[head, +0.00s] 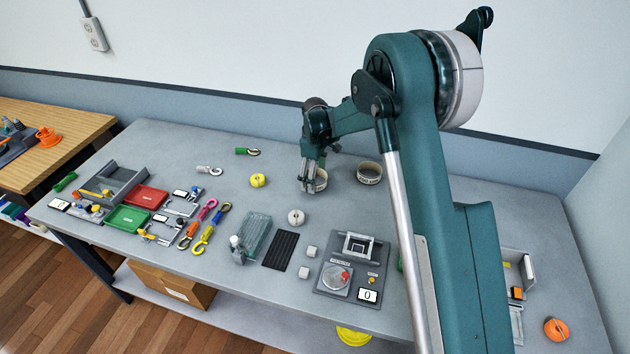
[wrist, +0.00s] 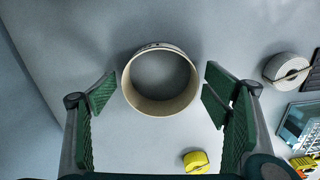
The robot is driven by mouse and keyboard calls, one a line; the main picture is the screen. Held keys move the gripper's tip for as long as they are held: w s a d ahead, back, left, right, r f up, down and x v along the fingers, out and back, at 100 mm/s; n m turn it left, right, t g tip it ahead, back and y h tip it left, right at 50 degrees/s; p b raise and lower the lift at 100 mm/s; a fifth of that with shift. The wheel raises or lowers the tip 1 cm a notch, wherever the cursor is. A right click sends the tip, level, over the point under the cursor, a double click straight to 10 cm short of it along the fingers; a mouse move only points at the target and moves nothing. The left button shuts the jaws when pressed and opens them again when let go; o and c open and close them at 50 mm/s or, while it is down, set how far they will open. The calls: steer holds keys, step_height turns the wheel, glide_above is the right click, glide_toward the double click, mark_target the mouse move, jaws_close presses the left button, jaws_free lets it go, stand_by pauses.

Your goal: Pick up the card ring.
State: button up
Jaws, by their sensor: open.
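A card ring (head: 321,181), a short tan hollow cylinder, stands on the grey bench with its opening facing up. My gripper (head: 309,187) is right at it in the head view and partly hides it. In the wrist view the card ring (wrist: 160,105) lies between the two green-padded fingers of my gripper (wrist: 160,90). The fingers are spread wide, with a gap to the ring on each side. How high the fingertips are above the bench is hard to tell. A second, similar ring (head: 369,174) stands to the right in the head view.
A yellow roll (head: 258,181) and a white roll (head: 296,217) stand nearby. The yellow roll (wrist: 196,161) and white roll (wrist: 288,69) show in the wrist view too. The wall is behind.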

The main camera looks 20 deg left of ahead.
steer(key=c, duration=0.8)
steer(key=shift+o, duration=0.2)
steer(key=shift+o, duration=0.2)
steer(key=shift+r, duration=0.1)
step_height(320, 180, up, 10)
stand_by(0.6)
